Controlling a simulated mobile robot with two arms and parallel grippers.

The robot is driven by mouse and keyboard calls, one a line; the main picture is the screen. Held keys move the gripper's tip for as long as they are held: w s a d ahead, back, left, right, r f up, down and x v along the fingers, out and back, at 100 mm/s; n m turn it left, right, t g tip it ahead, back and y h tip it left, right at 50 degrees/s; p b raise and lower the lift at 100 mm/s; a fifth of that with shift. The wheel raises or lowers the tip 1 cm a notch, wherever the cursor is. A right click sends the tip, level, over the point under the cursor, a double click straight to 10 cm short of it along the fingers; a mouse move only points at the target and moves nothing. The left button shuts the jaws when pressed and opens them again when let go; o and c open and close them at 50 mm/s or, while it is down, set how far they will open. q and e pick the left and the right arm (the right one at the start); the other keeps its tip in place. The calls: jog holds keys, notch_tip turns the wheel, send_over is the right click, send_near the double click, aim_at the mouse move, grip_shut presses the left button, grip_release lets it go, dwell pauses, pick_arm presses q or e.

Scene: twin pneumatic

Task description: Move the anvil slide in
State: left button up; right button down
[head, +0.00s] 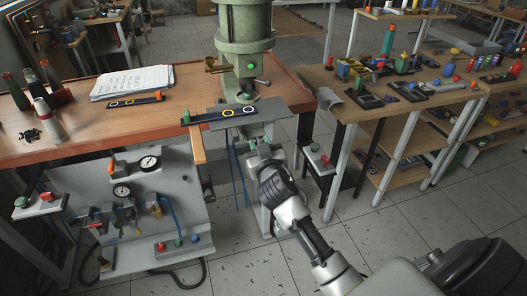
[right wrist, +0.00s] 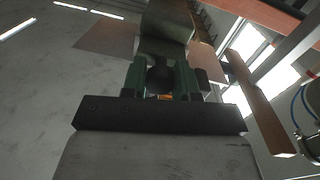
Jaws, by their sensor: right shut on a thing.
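A grey flat plate (head: 272,108), which looks like the anvil slide, sits under the ram of the green press (head: 244,40) at the bench edge. My right gripper (head: 262,149) is just below and in front of the plate. In the right wrist view its greenish fingers (right wrist: 160,80) are shut around a dark round knob (right wrist: 159,76), which appears to be the slide's handle. How the knob joins the plate is hidden. My left gripper is not in view.
The wooden bench (head: 70,145) holds a notebook (head: 132,82), bottles and another dark strip (head: 135,101). A grey panel with gauges (head: 150,162) stands below it. A small button box (head: 318,158) and a parts table (head: 440,98) are to the right. The front floor is open.

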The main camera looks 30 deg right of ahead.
jog(key=c, duration=1.3)
grip_release()
jog(key=shift+d+r, duration=0.1)
jog(key=shift+r, duration=0.1)
jog(key=o, duration=0.4)
jog(key=shift+w+f, duration=0.2)
jog(key=shift+w, duration=0.05)
jog(key=shift+o, duration=0.2)
jog(key=shift+s, duration=0.15)
jog(key=b+v, duration=0.1)
jog(key=v, duration=0.9)
jog(key=shift+s, duration=0.3)
